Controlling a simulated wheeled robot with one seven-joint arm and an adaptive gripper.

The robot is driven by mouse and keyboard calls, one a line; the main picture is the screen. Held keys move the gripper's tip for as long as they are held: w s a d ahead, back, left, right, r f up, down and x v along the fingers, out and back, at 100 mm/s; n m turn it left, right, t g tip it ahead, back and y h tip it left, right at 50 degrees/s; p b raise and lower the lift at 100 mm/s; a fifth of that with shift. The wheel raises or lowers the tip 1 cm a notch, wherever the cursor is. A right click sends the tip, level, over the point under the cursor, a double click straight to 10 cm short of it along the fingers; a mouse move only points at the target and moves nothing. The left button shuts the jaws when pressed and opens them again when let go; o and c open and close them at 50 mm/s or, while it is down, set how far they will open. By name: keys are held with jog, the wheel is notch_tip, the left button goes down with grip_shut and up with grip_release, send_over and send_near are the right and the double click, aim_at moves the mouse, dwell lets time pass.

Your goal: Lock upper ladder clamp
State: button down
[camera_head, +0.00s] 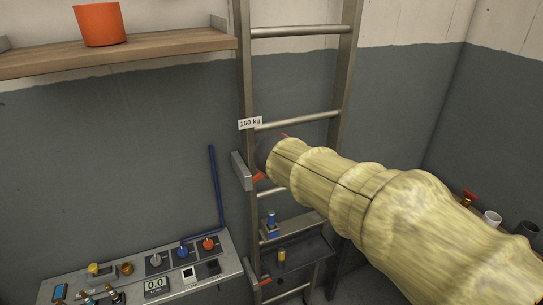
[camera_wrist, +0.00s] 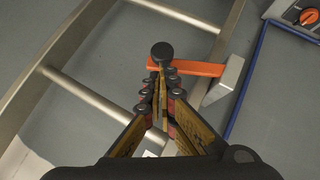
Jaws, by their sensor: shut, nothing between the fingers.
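The upper ladder clamp has an orange lever (camera_head: 260,177) and a grey bracket (camera_head: 241,171) on the ladder's left rail in the head view. In the wrist view the orange lever (camera_wrist: 200,68) runs sideways from the grey bracket (camera_wrist: 219,82) to the fingertips. A dark round knob (camera_wrist: 162,52) shows just beyond them. My gripper (camera_wrist: 162,82) is shut and empty, right at the lever's free end; I cannot tell whether it touches. In the head view my sleeved arm hides most of the gripper.
The metal ladder (camera_head: 345,60) stands against the wall, with a lower orange clamp (camera_head: 265,281). A control panel (camera_head: 220,272) with knobs and a blue bar (camera_head: 215,185) are at left. A wooden shelf (camera_head: 150,52) holds an orange pot (camera_head: 99,24). A dark tray (camera_head: 300,252) is below.

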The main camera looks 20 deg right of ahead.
jog(key=shift+m+y, duration=0.3)
jog(key=shift+y, duration=0.1)
jog(key=shift+d+f, duration=0.6)
jog(key=shift+f, duration=0.25)
jog(key=shift+d+f, duration=0.55)
jog(key=shift+f, duration=0.25)
jog(key=s+a+r+p, duration=0.2)
jog(key=s+r+p, duration=0.1)
jog(key=s+r, duration=0.4)
notch_tip(320, 180, up, 4)
jog(key=shift+a+f, duration=0.15)
jog(key=shift+a, duration=0.05)
